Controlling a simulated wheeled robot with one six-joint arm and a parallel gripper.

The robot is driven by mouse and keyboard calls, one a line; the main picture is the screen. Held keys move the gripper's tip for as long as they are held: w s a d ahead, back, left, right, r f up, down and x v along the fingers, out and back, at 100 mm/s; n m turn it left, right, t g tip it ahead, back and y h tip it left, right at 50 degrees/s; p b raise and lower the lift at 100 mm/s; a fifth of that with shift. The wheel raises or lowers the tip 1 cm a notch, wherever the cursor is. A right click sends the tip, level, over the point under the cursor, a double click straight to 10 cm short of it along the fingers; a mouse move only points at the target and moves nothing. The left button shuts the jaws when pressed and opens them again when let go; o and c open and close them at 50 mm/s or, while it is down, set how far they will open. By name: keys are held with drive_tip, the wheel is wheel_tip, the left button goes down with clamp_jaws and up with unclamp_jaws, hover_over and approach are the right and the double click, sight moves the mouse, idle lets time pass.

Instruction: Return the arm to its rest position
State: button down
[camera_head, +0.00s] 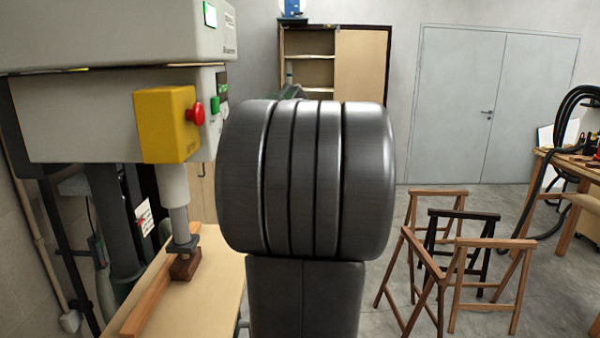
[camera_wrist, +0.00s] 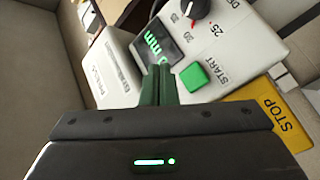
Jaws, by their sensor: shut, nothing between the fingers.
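My gripper (camera_wrist: 160,72) shows in the wrist view with its two dark green fingers together and nothing between them. It is in front of the machine's control panel (camera_wrist: 235,62), which appears tilted in that view. A green START button (camera_wrist: 194,77) lies just right of the fingertips, and I cannot tell how far off it is. In the head view a thick dark link of my arm fills the middle, and my gripper is hidden there.
The grey machine (camera_head: 100,115) stands at left, with a yellow box and red button (camera_head: 195,114). Below it a wooden strip (camera_head: 155,300) and dark block (camera_head: 186,265) lie on a pale table (camera_head: 218,290). Wooden trestles (camera_head: 490,243) stand on the floor at right. A workbench (camera_head: 580,170) is far right.

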drive_tip(key=shift+d+p, duration=0.3)
drive_tip(key=shift+d, duration=1.05)
